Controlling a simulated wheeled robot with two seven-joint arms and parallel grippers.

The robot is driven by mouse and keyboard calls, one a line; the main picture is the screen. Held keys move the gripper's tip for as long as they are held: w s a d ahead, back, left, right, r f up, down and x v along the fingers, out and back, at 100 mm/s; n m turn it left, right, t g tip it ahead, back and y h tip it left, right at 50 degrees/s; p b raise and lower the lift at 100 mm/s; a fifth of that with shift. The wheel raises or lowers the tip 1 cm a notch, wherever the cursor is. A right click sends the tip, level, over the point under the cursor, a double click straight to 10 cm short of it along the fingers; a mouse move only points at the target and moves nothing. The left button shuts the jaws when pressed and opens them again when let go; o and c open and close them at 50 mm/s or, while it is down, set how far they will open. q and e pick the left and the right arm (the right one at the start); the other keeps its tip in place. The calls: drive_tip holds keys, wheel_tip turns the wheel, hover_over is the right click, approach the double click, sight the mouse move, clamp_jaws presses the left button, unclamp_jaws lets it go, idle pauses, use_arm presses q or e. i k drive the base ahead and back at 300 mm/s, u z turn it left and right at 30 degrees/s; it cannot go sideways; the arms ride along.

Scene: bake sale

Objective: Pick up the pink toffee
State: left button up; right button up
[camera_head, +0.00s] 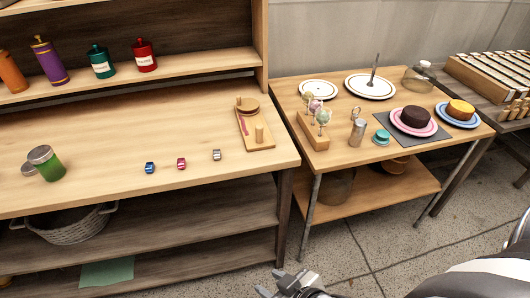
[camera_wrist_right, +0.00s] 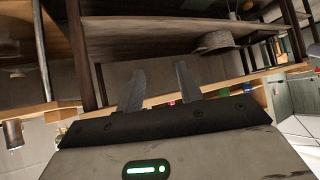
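The pink toffee (camera_head: 181,163) is a small wrapped block on the light wooden table, between a blue toffee (camera_head: 150,168) on its left and a grey one (camera_head: 216,155) on its right. My right gripper (camera_head: 284,283) is at the bottom of the head view, in front of the table and well away from the toffee. In the right wrist view my right gripper (camera_wrist_right: 158,80) has its two fingers apart with nothing between them. Small coloured spots beyond the fingers there are too small to name surely. My left gripper is not in view.
A wicker basket (camera_head: 70,229) sits on the shelf below. A second table (camera_head: 345,155) with cakes and plates stands right.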

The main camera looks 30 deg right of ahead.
sight(181, 164)
drive_tip(key=u, duration=0.15)
drive_tip(key=i, duration=0.95)
drive_tip(key=z, duration=0.6)
drive_tip(key=k, duration=1)
drive_tip(key=u, duration=1.05)
drive_tip(key=i, duration=0.85)
drive_tip(key=u, duration=0.65)
